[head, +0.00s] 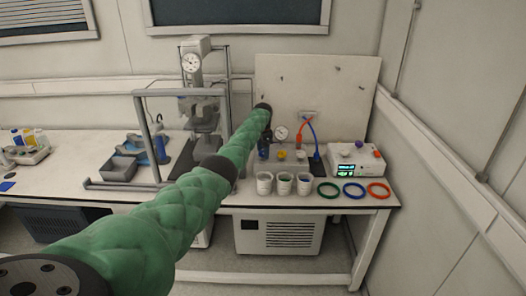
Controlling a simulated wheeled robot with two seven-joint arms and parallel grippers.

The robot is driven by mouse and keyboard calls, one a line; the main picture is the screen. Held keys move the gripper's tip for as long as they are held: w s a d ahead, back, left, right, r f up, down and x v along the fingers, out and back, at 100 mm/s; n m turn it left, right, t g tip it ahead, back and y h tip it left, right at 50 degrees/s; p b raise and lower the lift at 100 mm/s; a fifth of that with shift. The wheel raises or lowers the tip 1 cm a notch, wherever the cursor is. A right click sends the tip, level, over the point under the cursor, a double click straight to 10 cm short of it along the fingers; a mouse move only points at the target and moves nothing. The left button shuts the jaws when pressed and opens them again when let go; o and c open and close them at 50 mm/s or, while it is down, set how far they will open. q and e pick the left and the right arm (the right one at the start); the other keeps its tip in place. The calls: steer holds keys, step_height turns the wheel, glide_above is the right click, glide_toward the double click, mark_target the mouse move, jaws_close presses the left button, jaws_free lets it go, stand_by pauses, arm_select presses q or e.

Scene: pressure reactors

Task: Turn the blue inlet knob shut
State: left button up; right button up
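My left arm in its green sleeve reaches from the lower left to the reactor setup at the back of the bench. My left gripper (267,134) is small and dark at the arm's far end, in front of the setup; its fingers are too small to tell open from shut. A dark blue part (263,153) shows just below it and may be the blue inlet knob; whether they touch I cannot tell. Beside it to the right are a yellow knob (281,155) and a pale knob (300,154). My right gripper is not in view.
A pressure gauge (281,132) and red and blue hoses (313,133) stand close by. Three cups (284,184), coloured rings (354,189) and a white control box (357,160) lie to the front and right. A grey frame (144,140) stands left.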

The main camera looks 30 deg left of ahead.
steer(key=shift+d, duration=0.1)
arm_select(q)
steer(key=shift+r, duration=0.15)
step_height(320, 180, up, 6)
steer(key=shift+r+b, duration=0.25)
steer(key=shift+b, duration=1)
steer(key=shift+r, duration=0.45)
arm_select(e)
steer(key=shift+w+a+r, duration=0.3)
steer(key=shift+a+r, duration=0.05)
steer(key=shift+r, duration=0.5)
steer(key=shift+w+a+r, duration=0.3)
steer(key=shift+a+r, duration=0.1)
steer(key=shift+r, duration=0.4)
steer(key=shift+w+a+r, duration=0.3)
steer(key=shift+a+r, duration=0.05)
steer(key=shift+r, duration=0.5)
arm_select(q)
steer(key=shift+f, duration=0.1)
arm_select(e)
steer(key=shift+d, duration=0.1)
